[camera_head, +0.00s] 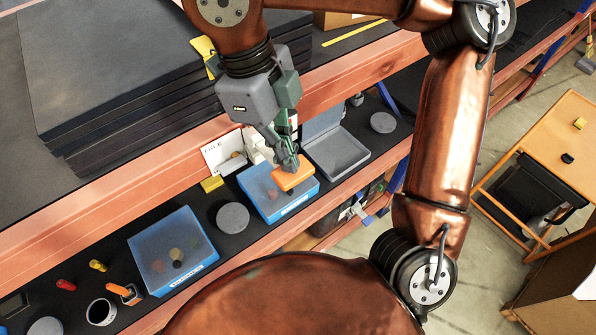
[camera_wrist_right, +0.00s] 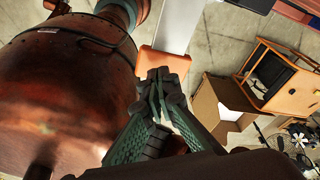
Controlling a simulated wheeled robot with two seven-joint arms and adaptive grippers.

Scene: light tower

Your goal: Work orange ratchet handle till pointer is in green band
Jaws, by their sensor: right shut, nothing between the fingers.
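The orange handle (camera_head: 294,177) shows as a block just below the fingertips of my right gripper (camera_head: 288,163), over the blue-lidded box on the shelf. In the right wrist view the orange handle end (camera_wrist_right: 160,64) sits on a pale flat lever (camera_wrist_right: 174,24), right in front of the fingertips (camera_wrist_right: 163,76). The right gripper is shut with nothing between its fingers; its tips are at or very close to the handle, and contact cannot be told. The pointer and green band cannot be made out; my gripper covers part of that area. My left gripper is not in view.
An open grey tray (camera_head: 337,155) lies to the right.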

